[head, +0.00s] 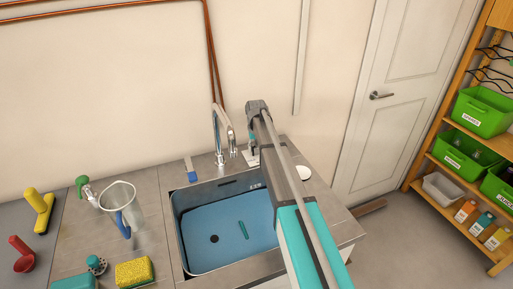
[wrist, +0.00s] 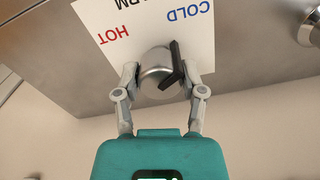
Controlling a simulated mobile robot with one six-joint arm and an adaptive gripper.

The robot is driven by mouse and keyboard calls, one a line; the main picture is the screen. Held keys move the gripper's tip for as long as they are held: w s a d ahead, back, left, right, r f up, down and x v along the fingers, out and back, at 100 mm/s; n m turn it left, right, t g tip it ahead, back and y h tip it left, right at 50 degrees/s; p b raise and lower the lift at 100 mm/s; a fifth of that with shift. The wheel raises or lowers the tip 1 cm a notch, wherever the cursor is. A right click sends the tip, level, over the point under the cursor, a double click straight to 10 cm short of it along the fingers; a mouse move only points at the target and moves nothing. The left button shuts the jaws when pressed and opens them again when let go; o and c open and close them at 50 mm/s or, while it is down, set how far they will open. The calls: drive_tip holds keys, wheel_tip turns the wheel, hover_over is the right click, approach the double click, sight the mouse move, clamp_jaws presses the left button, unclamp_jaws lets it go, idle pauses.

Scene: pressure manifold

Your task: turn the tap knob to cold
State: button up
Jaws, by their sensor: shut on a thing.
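The tap knob (wrist: 154,68) is a silver cylinder with a black pointer bar (wrist: 174,62) in the wrist view. Behind it is a white plate (wrist: 88,14) with red HOT, WARM and blue COLD (wrist: 190,13), upside down here; WARM is partly cut off. The bar's upper end lies on the COLD side of the knob, nearer COLD than HOT; its exact setting is hard to tell. My gripper (wrist: 160,74) is shut on the knob, one finger each side. In the head view, the plate (head: 251,158) shows beside the tap (head: 218,135); my arm hides the knob.
The sink (head: 205,225) lies left of my arm. A clear jug (head: 122,205), a yellow sponge (head: 134,272) and brushes stand on the left counter. A white round thing (head: 303,172) sits right of my arm. A shelf with green bins (head: 482,110) is far right.

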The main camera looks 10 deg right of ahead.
drive_tip(key=shift+m, duration=0.3)
drive_tip(key=o, duration=1.2)
drive_tip(key=shift+c, duration=0.2)
drive_tip(key=shift+n, duration=0.5)
drive_tip(key=n, duration=0.4)
drive_tip(key=shift+n, duration=0.4)
drive_tip(key=n, duration=0.6)
wheel_tip(320, 180, up, 14)
drive_tip(key=p, duration=1.4)
drive_tip(key=s+m, duration=0.9)
drive_tip(key=s, duration=1.9)
drive_tip(key=shift+s, duration=0.2)
